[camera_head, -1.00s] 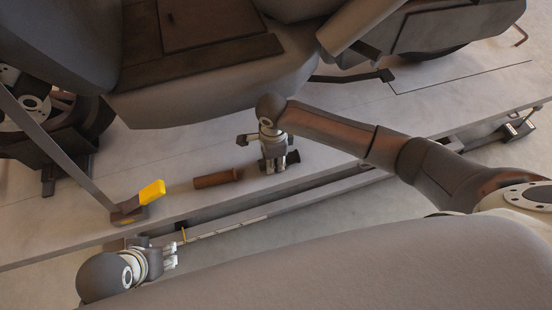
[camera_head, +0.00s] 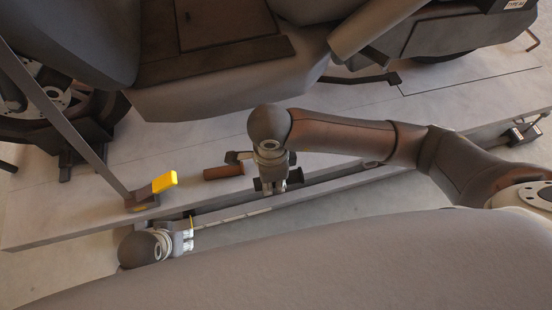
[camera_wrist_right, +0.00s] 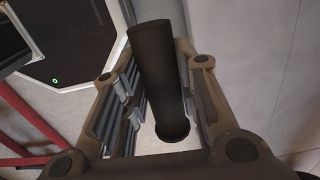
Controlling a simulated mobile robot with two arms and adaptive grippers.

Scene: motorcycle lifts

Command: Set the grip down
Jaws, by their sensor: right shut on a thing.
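My right gripper (camera_head: 272,187) is shut on a dark grip, low over the front edge of the lift platform. One dark end of the grip (camera_head: 296,176) sticks out to the right of the fingers. In the right wrist view the black grip (camera_wrist_right: 158,75) is a cylinder with a wider rounded end, lying between the fingers (camera_wrist_right: 160,95). Whether it touches the platform cannot be told. My left gripper (camera_head: 186,240) is at the lower left, in front of the platform edge; its finger gap is too small to judge.
A brown cylinder (camera_head: 223,172) lies on the light lift platform (camera_head: 345,110), just left of my right gripper. A yellow-topped pedal (camera_head: 163,182) stands further left. The grey motorcycle body (camera_head: 225,85) hangs over the back. The platform right of the gripper looks clear.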

